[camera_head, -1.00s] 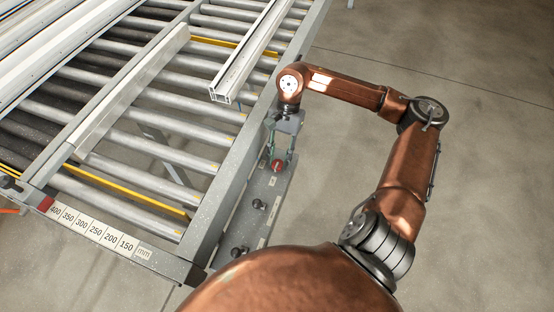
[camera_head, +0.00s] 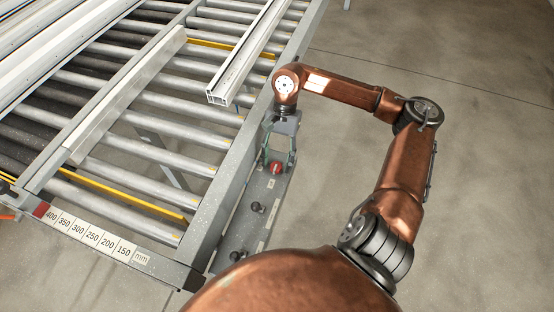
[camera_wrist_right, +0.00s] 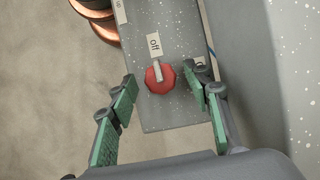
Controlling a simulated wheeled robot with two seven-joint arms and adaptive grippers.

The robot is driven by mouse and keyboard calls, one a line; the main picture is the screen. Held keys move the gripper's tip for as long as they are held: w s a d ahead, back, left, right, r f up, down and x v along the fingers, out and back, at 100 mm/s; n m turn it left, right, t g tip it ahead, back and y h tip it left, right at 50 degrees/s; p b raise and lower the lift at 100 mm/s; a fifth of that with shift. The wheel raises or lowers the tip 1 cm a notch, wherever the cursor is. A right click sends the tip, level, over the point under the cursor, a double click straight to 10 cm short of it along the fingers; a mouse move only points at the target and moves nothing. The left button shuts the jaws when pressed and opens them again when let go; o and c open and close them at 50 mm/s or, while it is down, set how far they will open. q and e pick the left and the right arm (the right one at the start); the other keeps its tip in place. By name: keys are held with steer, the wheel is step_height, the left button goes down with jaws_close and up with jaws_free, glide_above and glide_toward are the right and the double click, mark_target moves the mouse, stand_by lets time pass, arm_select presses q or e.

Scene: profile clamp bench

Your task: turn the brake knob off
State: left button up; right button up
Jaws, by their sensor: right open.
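A red knob (camera_head: 275,168) sits on the grey panel (camera_head: 247,222) along the right side of the roller bench. In the right wrist view the red knob (camera_wrist_right: 160,78) has a pale pointer bar directed up at a label reading "off" (camera_wrist_right: 155,45). My right gripper (camera_head: 279,158) is open over the knob. In the wrist view its green-padded fingers (camera_wrist_right: 160,90) stand on either side of the knob, with a gap visible on both sides. A second label (camera_wrist_right: 200,63) beside the right finger is partly hidden. My left gripper is out of view.
Black knobs (camera_head: 257,207) (camera_head: 238,254) sit nearer on the same panel. The bench's side rail (camera_head: 236,172) runs close left of the gripper. A pale profile (camera_head: 236,72) lies on the rollers. Bare floor (camera_head: 475,150) lies to the right.

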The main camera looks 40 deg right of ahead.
steer(key=shift+w+d+r, duration=0.1)
steer(key=shift+r, duration=0.1)
steer(key=v, duration=1.1)
steer(key=shift+d+r, duration=0.15)
steer(key=shift+r, duration=0.1)
